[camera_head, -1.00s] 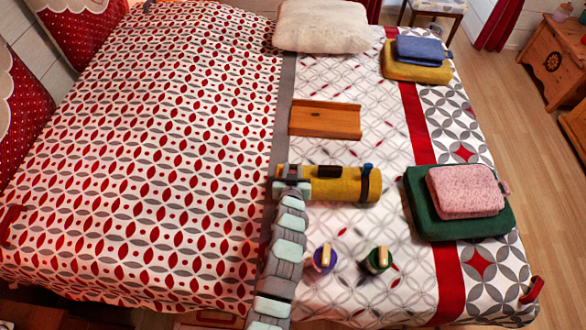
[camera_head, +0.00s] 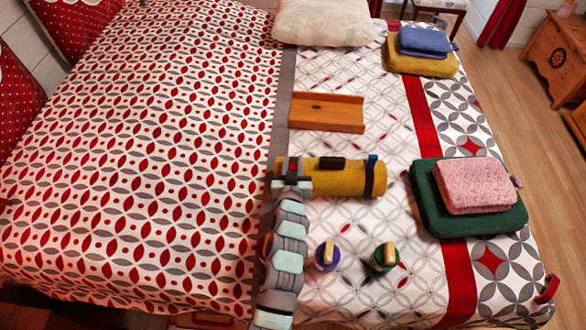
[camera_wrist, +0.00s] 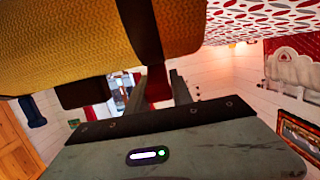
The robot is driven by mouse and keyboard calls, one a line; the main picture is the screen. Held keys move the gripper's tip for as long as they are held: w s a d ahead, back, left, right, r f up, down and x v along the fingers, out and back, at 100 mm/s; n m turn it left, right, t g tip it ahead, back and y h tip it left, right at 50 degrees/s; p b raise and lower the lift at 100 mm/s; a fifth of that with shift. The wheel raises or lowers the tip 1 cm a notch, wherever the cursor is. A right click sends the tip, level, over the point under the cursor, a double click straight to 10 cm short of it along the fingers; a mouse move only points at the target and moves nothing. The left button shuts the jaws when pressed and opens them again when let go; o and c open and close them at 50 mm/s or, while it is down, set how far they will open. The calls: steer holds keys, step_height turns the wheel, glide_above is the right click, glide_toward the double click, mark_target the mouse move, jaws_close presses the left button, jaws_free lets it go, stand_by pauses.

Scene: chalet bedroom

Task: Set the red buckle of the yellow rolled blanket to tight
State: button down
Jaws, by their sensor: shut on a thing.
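The yellow rolled blanket (camera_head: 347,180) lies on its side on the right half of the bed. A dark handle (camera_head: 332,164) is on top, and a dark strap with a blue buckle (camera_head: 373,161) circles its right end. My gripper (camera_head: 295,172) is at its left end and hides the strap there. In the wrist view the blanket (camera_wrist: 60,45) fills the upper left, with a dark strap (camera_wrist: 141,35) around it. The red buckle (camera_wrist: 157,85) hangs at this strap, and my gripper (camera_wrist: 168,88) is shut on it. How tight the strap is cannot be told.
A wooden tray (camera_head: 327,113) lies behind the blanket. Purple (camera_head: 326,257) and green (camera_head: 384,257) objects with wooden handles stand in front. Folded green (camera_head: 470,218) and pink (camera_head: 473,184) blankets are at right. The patterned left half of the bed is clear.

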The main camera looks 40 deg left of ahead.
steer(key=shift+d+b, duration=0.1)
steer(key=shift+b, duration=0.25)
steer(key=c, duration=1.1)
jaws_free()
steer(key=shift+s, duration=0.1)
steer(key=v, duration=1)
steer(key=shift+s+d+f, duration=0.15)
steer(key=shift+s+d, duration=0.1)
steer(key=shift+s, duration=0.05)
